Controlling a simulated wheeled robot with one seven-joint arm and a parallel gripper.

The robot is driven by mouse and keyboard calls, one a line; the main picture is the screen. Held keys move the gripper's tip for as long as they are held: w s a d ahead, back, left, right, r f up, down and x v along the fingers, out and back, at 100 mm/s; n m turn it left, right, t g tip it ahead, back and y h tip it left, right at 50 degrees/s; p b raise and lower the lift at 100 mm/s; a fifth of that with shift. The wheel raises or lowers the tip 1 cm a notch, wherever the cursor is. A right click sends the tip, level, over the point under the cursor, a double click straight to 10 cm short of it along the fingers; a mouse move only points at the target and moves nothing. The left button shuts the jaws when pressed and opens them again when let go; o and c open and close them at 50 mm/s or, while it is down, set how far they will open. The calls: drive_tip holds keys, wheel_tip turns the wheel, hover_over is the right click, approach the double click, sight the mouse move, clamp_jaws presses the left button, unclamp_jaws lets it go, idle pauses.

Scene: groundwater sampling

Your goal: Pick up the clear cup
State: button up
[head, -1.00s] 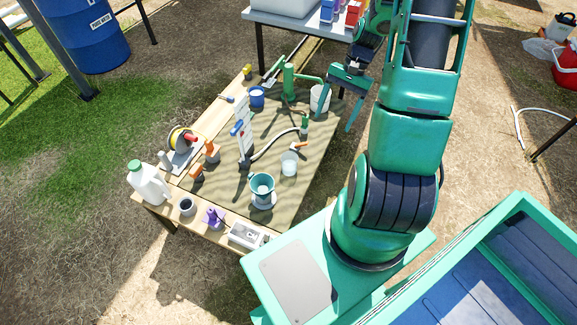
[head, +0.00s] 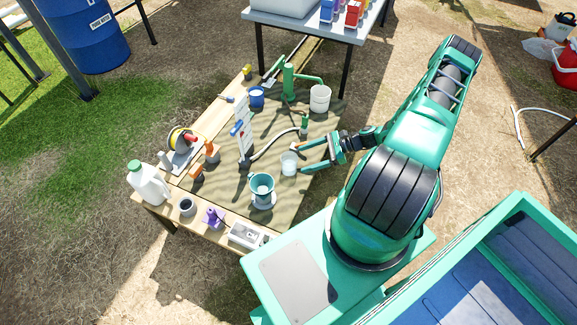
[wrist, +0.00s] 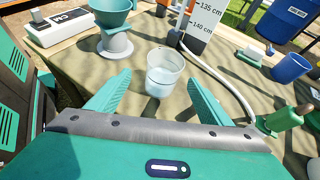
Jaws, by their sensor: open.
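The clear cup (head: 289,163) stands upright on the cloth-covered table in the head view. It also shows in the wrist view (wrist: 163,72), just beyond and between my fingertips. It is translucent, and its lower part looks paler. My gripper (head: 301,159) is open and empty, with its fingers pointing left toward the cup in the head view. In the wrist view my gripper (wrist: 150,92) has one finger on each side of the cup's near side. I cannot tell whether either finger touches it.
A teal funnel on a stand (head: 262,188) is close to the cup. A green hand pump (head: 289,80), white bucket (head: 320,97) and blue cup (head: 257,96) stand farther back. A meter (head: 247,235) is at the front edge.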

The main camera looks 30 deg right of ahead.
drive_tip(key=shift+w+a+f+m+t, duration=0.2)
drive_tip(key=shift+f+m+t, duration=0.1)
drive_tip(key=shift+f+m, duration=0.15)
drive_tip(key=shift+w+a+f+m+t, duration=0.2)
drive_tip(key=shift+f+m+t, duration=0.15)
drive_tip(key=shift+f, duration=0.1)
drive_tip(key=x, duration=1)
drive_tip(key=shift+w+a+f, duration=0.1)
drive_tip(key=shift+w+a, duration=0.1)
drive_tip(key=shift+a, duration=0.1)
drive_tip(key=c, duration=1.2)
